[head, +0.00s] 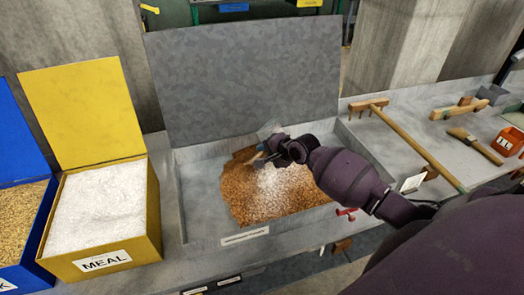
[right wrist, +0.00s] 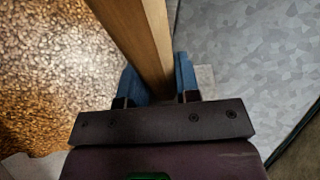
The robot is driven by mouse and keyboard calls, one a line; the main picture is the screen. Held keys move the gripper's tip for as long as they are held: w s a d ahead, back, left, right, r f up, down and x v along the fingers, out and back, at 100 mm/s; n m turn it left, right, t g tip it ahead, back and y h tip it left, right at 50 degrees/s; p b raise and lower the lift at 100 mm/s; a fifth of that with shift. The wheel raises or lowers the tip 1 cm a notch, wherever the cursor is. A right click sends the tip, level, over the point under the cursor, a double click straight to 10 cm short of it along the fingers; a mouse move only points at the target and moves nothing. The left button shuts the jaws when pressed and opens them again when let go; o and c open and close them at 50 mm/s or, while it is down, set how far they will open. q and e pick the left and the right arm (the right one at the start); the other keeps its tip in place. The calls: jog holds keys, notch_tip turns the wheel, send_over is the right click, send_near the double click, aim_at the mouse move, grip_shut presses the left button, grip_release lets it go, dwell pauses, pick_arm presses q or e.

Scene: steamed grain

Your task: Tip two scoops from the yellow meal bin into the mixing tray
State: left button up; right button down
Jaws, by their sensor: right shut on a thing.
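The yellow meal bin (head: 147,213), labelled MEAL, stands open at the left, full of white meal (head: 97,208). The grey mixing tray (head: 200,235) in the middle holds a spread of brown grain (head: 242,204) with a patch of white meal (head: 285,188) on top. My right gripper (head: 262,157) is above the far part of this grain. It is shut on a wooden handle (right wrist: 138,35), seen between its blue fingers in the right wrist view. A pale shape, perhaps the scoop's head, shows by the gripper, too small to make out. My left gripper is out of view.
A blue bin (head: 22,245) of grain stands left of the yellow one. The tray's grey lid (head: 245,75) stands raised behind it. A wooden rake (head: 415,145), a brush (head: 475,145) and an orange box (head: 508,141) lie on the bench to the right.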

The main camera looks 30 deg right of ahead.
jog(key=shift+s+d+f+t+b, duration=0.15)
jog(key=shift+t+b, duration=0.15)
jog(key=shift+b, duration=0.85)
jog(key=b, duration=0.1)
jog(key=t+b, duration=0.1)
jog(key=shift+s+d+f+m+y+b, duration=0.1)
jog(key=shift+s+d+m+y+b, duration=0.05)
jog(key=shift+s+m+y+b, duration=0.2)
pick_arm(q)
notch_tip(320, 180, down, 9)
jog(key=b, duration=0.4)
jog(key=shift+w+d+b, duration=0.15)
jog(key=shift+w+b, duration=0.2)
jog(key=shift+b, duration=0.05)
pick_arm(e)
jog(key=t, duration=0.1)
jog(key=s+d+m+t, duration=0.1)
jog(key=t, duration=0.1)
jog(key=shift+s+y, duration=0.2)
jog(key=shift+y, duration=0.05)
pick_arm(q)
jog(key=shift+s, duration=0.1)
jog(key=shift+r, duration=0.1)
pick_arm(e)
jog(key=shift+r, duration=0.2)
